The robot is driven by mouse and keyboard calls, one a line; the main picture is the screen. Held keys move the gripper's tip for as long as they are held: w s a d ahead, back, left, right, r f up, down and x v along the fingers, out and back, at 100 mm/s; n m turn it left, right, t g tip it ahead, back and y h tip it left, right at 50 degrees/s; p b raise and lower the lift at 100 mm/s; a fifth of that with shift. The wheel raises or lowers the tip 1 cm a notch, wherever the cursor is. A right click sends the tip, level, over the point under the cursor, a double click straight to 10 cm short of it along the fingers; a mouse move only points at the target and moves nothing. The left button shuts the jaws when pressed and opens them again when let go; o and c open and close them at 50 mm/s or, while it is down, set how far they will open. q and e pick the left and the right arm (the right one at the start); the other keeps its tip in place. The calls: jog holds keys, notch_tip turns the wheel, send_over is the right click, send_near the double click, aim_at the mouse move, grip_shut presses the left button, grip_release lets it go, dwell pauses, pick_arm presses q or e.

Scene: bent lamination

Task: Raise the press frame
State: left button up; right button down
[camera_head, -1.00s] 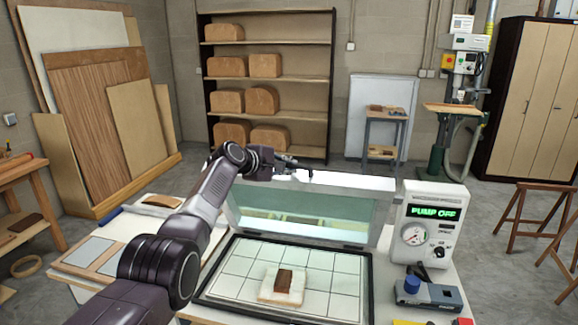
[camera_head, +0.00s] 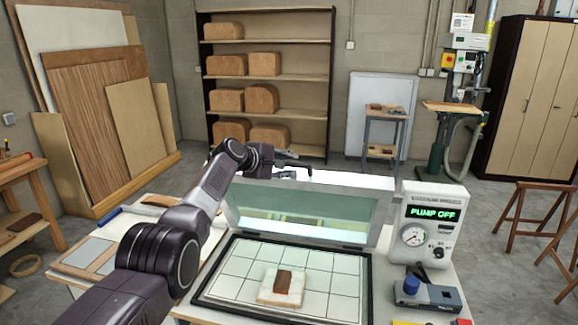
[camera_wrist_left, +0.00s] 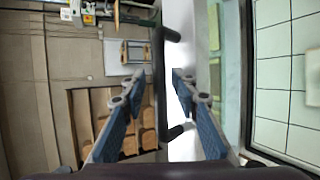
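The press frame (camera_head: 374,183) is white with a pale green see-through sheet. It stands steeply tilted up at the back edge of the press bed (camera_head: 235,262). My left gripper (camera_head: 298,165) is at the frame's top edge. In the left wrist view its two blue fingers stand apart, with the frame's dark bar handle (camera_wrist_left: 160,75) between them and gaps visible on both sides. A small brown piece (camera_head: 284,281) lies on a pale block (camera_head: 271,297) on the gridded bed. My right gripper is not in view.
A control box (camera_head: 437,225) reading "PUMP OFF" stands right of the frame. A grey device with a blue knob (camera_head: 411,285) sits in front of it. Flat sheets (camera_head: 85,252) lie on the table's left. A shelf of wooden forms (camera_head: 265,100) stands behind.

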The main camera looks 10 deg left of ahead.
pick_arm(q)
jog(key=shift+f, duration=0.1)
jog(key=shift+s+a, duration=0.1)
jog(key=shift+s+a+r, duration=0.35)
jog(key=shift+s, duration=0.15)
jog(key=shift+s+a+r, duration=0.1)
jog(key=shift+s+r, duration=0.05)
jog(key=shift+s, duration=0.35)
jog(key=v, duration=0.9)
jog(key=shift+r, duration=0.2)
jog(key=shift+s+f, duration=0.1)
jog(key=shift+s, duration=0.05)
